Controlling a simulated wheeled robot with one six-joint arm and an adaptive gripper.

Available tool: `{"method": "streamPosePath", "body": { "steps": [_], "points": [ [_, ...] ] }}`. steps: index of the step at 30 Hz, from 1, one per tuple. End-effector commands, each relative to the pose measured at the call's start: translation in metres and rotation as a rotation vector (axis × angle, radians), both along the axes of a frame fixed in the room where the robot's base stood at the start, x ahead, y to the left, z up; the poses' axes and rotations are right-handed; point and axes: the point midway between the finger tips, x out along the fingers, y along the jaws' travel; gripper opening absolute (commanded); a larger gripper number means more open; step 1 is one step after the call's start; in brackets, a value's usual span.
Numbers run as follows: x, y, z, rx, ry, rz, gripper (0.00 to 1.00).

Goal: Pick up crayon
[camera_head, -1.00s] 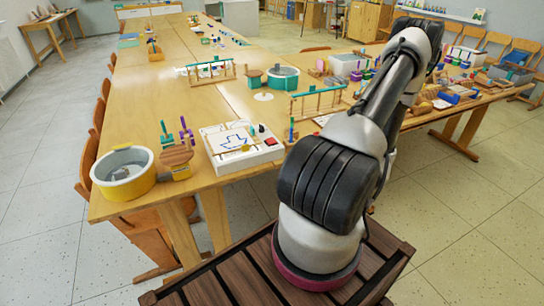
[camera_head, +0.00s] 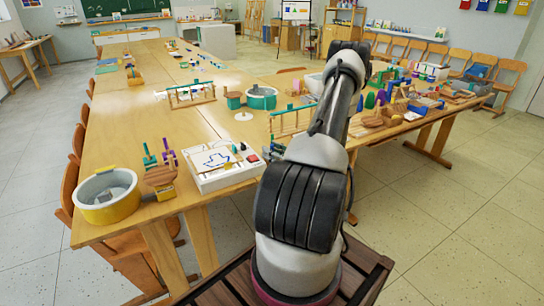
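I cannot make out a crayon for certain among the many small things on the tables. My arm rises from my base at the bottom and reaches up and away over the table edge. Its far end is hidden behind the upper link, and I cannot make out my gripper. A small dark shape shows beside the arm, right of the white drawing board (camera_head: 222,167), too unclear to name. Small coloured items lie on the long table (camera_head: 145,120) at the back and on the right-hand table among blocks.
A teal round container (camera_head: 261,97) and wooden racks (camera_head: 191,94) stand further back. Chairs (camera_head: 507,80) line the right wall. The floor at right (camera_head: 450,220) is clear.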

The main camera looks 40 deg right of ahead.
Motion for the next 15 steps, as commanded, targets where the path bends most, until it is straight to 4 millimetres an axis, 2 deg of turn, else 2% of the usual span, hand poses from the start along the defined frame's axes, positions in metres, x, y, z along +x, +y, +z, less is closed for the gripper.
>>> {"method": "streamPosePath", "body": {
  "steps": [5, 9, 11, 15],
  "points": [
    [-0.0003, -0.0002, 0.0000, 0.000, 0.000, 0.000, 0.35],
    [-0.0004, -0.0001, -0.0001, 0.000, 0.001, 0.000, 0.10],
    [-0.0004, -0.0001, -0.0001, 0.000, 0.001, 0.000, 0.00],
    [-0.0005, -0.0001, -0.0001, 0.000, 0.001, 0.000, 0.00]
  ]
}}
